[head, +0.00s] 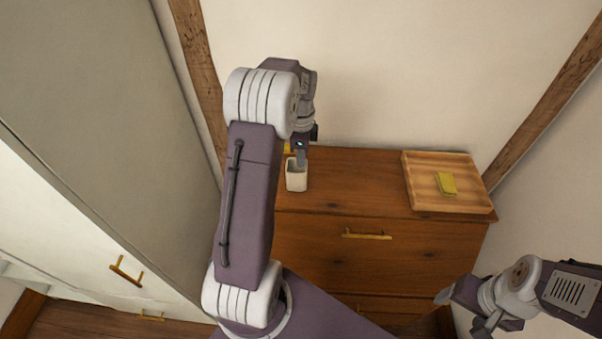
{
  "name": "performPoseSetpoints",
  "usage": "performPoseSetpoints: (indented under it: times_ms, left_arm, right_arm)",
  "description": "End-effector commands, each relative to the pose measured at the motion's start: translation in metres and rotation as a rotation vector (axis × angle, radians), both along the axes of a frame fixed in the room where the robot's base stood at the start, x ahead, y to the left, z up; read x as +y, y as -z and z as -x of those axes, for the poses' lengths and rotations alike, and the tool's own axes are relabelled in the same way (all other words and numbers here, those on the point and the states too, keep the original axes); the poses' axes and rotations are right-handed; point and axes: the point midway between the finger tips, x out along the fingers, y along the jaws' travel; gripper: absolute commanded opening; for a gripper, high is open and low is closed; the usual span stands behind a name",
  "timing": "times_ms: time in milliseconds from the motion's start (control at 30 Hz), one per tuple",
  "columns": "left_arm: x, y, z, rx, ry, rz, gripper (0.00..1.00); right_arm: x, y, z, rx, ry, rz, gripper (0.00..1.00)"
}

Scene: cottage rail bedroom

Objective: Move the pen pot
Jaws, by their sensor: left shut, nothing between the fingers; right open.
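A small white pot (296,180), which looks like the pen pot, stands upright near the left end of the wooden dresser top. My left gripper (301,158) points down at the pot's open top, with its fingers shut and nothing held. The fingertips overlap the pot's mouth; I cannot tell whether they are inside it or just above. The gripper hides part of the pot's rim. My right gripper (463,312) is open and empty at the lower right, below and in front of the dresser top.
The dresser top between pot and tray is clear. A wall stands behind; a pale cabinet (90,230) is at left. Something yellow (287,148) shows behind my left gripper.

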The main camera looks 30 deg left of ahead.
Motion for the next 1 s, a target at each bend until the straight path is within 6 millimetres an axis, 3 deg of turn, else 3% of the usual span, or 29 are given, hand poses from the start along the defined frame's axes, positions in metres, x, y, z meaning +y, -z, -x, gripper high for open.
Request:
performPoseSetpoints:
  times_ms: [300, 433, 867, 1000]
  left_arm:
    - [-0.001, 0.059, 0.002, 0.006, 0.0, 0.002, 0.0]
    - [-0.001, 0.075, 0.001, 0.002, 0.0, 0.001, 0.0]
    - [-0.001, 0.083, 0.0, 0.0, 0.0, 0.0, 0.0]
    - [-0.014, 0.084, -0.008, 0.0, 0.004, 0.0, 0.0]
  right_arm:
    - [0.0, -0.019, 0.0, 0.0, 0.0, 0.0, 0.7]
    - [0.0, -0.022, 0.0, 0.0, 0.0, 0.0, 0.7]
    - [0.0, -0.023, 0.0, 0.0, 0.0, 0.0, 0.7]
    - [0.0, -0.022, 0.0, 0.0, 0.0, 0.0, 0.7]
